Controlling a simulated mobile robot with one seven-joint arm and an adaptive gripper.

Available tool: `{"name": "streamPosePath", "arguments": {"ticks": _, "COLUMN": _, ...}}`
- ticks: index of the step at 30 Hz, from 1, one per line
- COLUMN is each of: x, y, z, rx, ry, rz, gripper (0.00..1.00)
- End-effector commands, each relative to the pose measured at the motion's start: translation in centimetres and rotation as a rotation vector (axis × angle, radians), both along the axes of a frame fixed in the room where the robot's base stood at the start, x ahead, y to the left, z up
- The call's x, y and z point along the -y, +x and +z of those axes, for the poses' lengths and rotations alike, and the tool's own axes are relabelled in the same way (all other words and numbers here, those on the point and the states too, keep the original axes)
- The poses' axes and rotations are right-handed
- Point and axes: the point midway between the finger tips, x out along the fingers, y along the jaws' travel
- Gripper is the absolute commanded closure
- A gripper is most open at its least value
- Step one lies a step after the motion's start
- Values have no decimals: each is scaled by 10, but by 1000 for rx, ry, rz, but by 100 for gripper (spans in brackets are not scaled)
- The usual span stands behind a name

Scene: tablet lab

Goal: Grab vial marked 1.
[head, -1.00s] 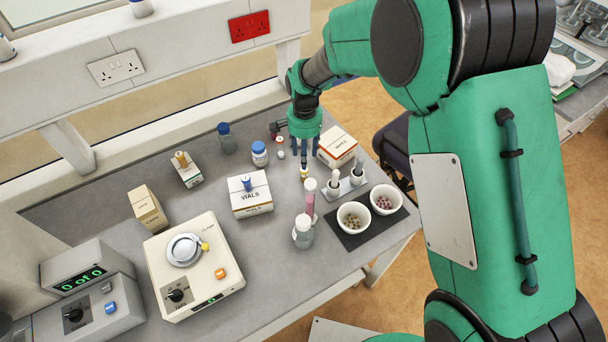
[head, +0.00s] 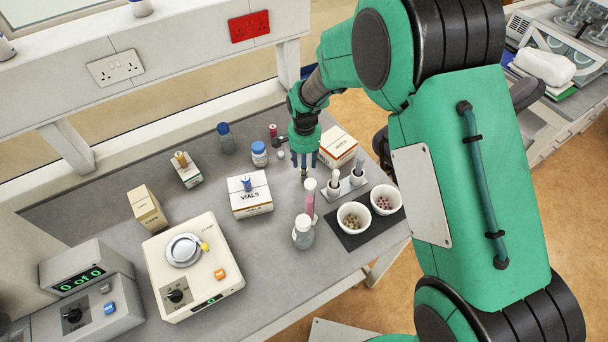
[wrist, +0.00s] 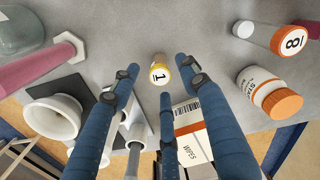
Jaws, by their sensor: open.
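The vial marked 1 (wrist: 159,74) has a yellow end with a black 1 on a white label, seen nearly end-on in the wrist view. In the head view only a small part of it (head: 304,174) shows below my fingers. My gripper (head: 304,164) points down over the bench with its blue fingers spread. In the wrist view my gripper (wrist: 158,84) has fingers on the left, right and near side of the vial, with nothing visibly clamped. I cannot tell whether any finger touches it.
A vial marked 8 (wrist: 290,42) and an orange-capped bottle (wrist: 268,92) lie to the right in the wrist view.

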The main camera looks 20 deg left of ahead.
Motion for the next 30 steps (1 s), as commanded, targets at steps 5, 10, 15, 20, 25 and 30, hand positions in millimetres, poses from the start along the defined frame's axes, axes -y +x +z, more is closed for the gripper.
{"name": "streamPosePath", "arguments": {"ticks": 5, "x": 0, "y": 0, "z": -21, "rx": -3, "ry": -2, "rz": 0, "gripper": 55}}
{"name": "streamPosePath", "arguments": {"ticks": 10, "x": 0, "y": 0, "z": -39, "rx": -3, "ry": -1, "rz": 0, "gripper": 55}}
{"name": "streamPosePath", "arguments": {"ticks": 15, "x": -1, "y": 0, "z": -47, "rx": -1, "ry": -1, "rz": 0, "gripper": 55}}
{"name": "streamPosePath", "arguments": {"ticks": 20, "x": -1, "y": 0, "z": -47, "rx": -1, "ry": 0, "rz": 0, "gripper": 55}}
{"name": "streamPosePath", "arguments": {"ticks": 25, "x": -1, "y": 0, "z": -47, "rx": -1, "ry": -1, "rz": 0, "gripper": 55}}
{"name": "streamPosePath", "arguments": {"ticks": 30, "x": -1, "y": 0, "z": -47, "rx": -1, "ry": -1, "rz": 0, "gripper": 55}}
